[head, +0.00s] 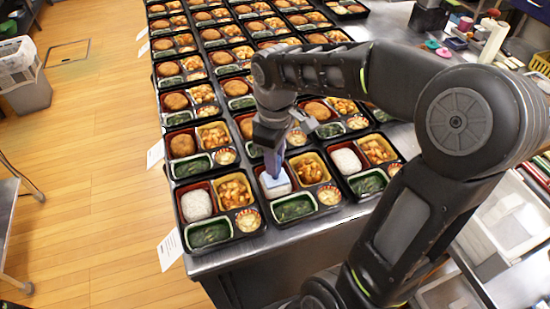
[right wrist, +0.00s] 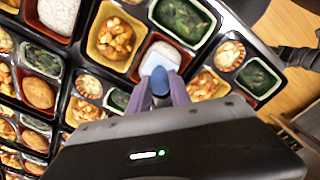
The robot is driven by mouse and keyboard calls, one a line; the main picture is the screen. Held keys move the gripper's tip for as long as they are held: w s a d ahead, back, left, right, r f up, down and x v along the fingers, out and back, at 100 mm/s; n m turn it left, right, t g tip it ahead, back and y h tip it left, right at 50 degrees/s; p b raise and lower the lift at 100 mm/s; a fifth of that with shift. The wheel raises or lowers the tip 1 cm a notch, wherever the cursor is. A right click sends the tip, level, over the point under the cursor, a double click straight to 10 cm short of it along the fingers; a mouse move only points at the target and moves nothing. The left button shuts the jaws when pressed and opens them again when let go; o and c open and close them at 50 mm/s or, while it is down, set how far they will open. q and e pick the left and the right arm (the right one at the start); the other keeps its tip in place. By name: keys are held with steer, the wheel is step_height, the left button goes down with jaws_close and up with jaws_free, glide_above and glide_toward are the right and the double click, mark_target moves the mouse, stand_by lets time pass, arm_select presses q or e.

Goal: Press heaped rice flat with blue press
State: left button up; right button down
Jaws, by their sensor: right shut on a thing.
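My right gripper (head: 272,165) is shut on the blue press (head: 277,185) and points down over the middle tray of the front row. In the right wrist view the press's blue handle (right wrist: 160,81) stands between the fingertips (right wrist: 160,97). The press is over white rice (right wrist: 158,55) in that tray's red compartment and hides part of it. Whether it touches the rice I cannot tell. White rice (head: 197,205) also lies in the front left tray, and more rice (head: 346,161) in the front right tray. My left gripper is out of view.
Bento trays (head: 249,237) stand in close rows along the steel table (head: 275,242), with greens, orange pieces and small cups. Rows farther back hold brown patties (head: 183,145). Tape rolls and tools (head: 458,43) crowd the right side. The wooden floor at left is mostly clear.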

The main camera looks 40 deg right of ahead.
step_height(320, 180, up, 2)
steer(key=shift+r+p, duration=0.1)
steer(key=shift+p, duration=0.85)
steer(key=shift+r+p, duration=2.35)
steer(key=shift+r, duration=0.55)
